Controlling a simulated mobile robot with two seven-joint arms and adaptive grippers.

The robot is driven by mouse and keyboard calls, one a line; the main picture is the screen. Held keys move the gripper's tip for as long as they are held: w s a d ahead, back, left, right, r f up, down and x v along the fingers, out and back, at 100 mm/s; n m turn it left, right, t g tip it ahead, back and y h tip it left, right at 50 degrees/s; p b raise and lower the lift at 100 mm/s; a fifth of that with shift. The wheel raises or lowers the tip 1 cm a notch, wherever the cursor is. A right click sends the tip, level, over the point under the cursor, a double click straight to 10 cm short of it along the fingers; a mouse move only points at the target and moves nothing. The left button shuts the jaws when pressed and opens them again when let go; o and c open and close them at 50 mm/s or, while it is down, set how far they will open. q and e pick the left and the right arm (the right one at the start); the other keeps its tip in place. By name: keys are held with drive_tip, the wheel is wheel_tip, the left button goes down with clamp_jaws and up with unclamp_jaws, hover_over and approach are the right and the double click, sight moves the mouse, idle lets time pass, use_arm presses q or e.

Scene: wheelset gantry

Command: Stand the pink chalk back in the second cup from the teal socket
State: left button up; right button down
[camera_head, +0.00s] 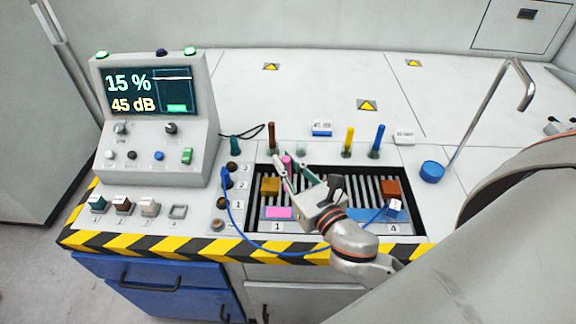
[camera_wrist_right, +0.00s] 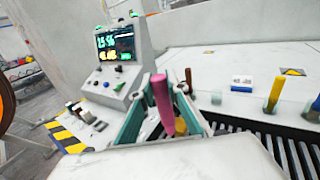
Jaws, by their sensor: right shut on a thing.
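My right gripper (camera_head: 284,167) is shut on the pink chalk (camera_head: 287,162), which stands roughly upright above the slatted tray. In the right wrist view the pink chalk (camera_wrist_right: 162,104) rises between the two fingers, leaning slightly. The teal socket (camera_head: 235,145) is at the left end of the row behind the tray. To its right come a cup with a brown chalk (camera_head: 271,134), an empty clear cup (camera_head: 300,149), a yellow chalk (camera_head: 348,140) and a blue chalk (camera_head: 377,138) in their cups. The held chalk is in front of the empty cup, apart from it. My left gripper is not in view.
The slatted tray (camera_head: 409,222) holds an ochre block (camera_head: 270,187), a pink block (camera_head: 279,212) and a rust-brown block (camera_head: 390,188). A console (camera_head: 153,160) stands left. A blue cable (camera_head: 230,210) loops along the front.

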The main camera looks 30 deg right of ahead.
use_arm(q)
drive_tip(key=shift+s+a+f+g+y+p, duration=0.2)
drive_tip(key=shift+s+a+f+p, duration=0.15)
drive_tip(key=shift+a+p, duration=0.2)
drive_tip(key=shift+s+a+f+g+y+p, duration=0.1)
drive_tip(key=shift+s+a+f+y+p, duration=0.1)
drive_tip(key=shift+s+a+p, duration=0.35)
use_arm(e)
drive_tip(key=w+d+m+h, duration=0.2)
drive_tip(key=w+d+h, duration=0.1)
drive_tip(key=w+d, duration=1.4)
drive_tip(key=w, duration=0.3)
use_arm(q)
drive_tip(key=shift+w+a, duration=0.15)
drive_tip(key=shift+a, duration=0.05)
use_arm(e)
drive_tip(key=shift+w, duration=0.1)
